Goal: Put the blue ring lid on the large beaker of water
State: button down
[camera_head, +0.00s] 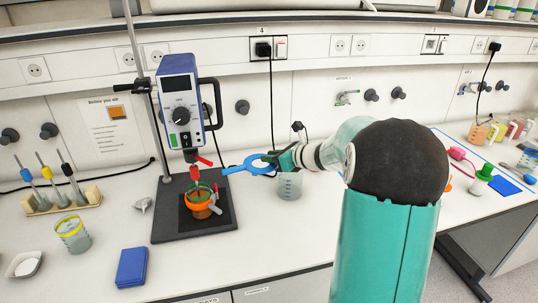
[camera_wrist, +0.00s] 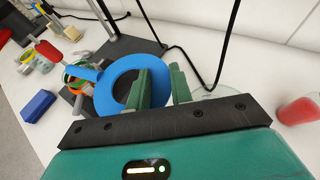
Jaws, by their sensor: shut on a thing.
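The blue ring lid (camera_head: 236,169) is a flat ring with a straight handle pointing left, held in the air in the head view. It also shows in the wrist view (camera_wrist: 106,96). My gripper (camera_head: 284,160) is shut on the ring's right side, and its green fingers (camera_wrist: 163,82) show at the ring in the wrist view. A clear beaker with liquid (camera_head: 290,187) stands on the bench just below my gripper, apparently the large beaker. The ring is above and left of it, apart from it. Part of the beaker's rim is hidden behind the fingers in the wrist view.
A blue overhead stirrer (camera_head: 180,112) on a stand is close left of the lid, with an orange vessel (camera_head: 200,205) on its base. A yellow-banded beaker (camera_head: 72,236), a blue box (camera_head: 132,267) and a pipette rack (camera_head: 60,200) are further left. A black cable hangs behind the beaker.

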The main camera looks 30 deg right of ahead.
jog(key=shift+w+d+f, duration=0.15)
jog(key=shift+w+d, duration=0.05)
jog(key=shift+d, duration=0.2)
jog(key=shift+s+d, duration=0.15)
jog(key=shift+d, duration=0.95)
jog(key=d, duration=0.8)
jog(key=shift+s+f, duration=0.1)
jog(key=shift+a+f, duration=0.1)
jog(key=shift+f, duration=0.65)
jog(key=shift+s+f, duration=0.1)
jog(key=shift+f, duration=0.5)
